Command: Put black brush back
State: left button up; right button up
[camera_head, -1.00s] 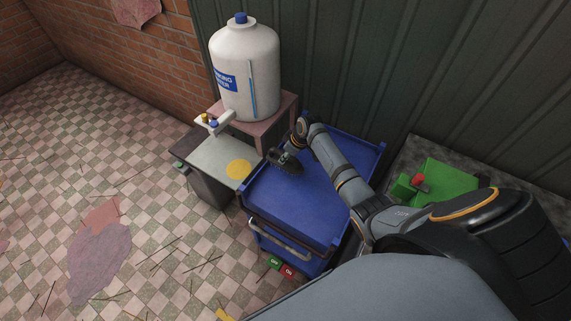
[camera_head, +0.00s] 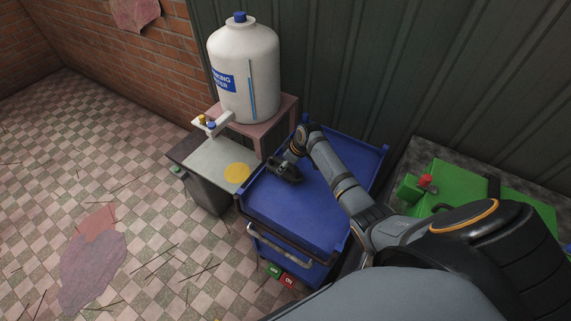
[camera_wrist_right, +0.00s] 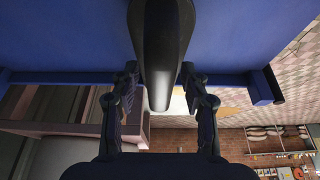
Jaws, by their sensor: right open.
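The black brush (camera_wrist_right: 160,45) shows in the right wrist view as a long, smooth dark shape with a tapered end, over the blue cart top. My right gripper (camera_wrist_right: 160,95) is open, with one finger on each side of the brush's tapered end and gaps between. In the head view my right gripper (camera_head: 284,174) is low over the left part of the blue cart (camera_head: 300,208). There I cannot tell the brush apart from the dark gripper. My left gripper is out of view.
A grey table (camera_head: 205,165) with a yellow disc (camera_head: 237,173) adjoins the cart at left. A green machine (camera_head: 455,185) is at right. The cart top is otherwise clear.

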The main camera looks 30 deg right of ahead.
jog(key=shift+r, duration=0.25)
jog(key=v, duration=1.2)
jog(key=shift+f, duration=0.15)
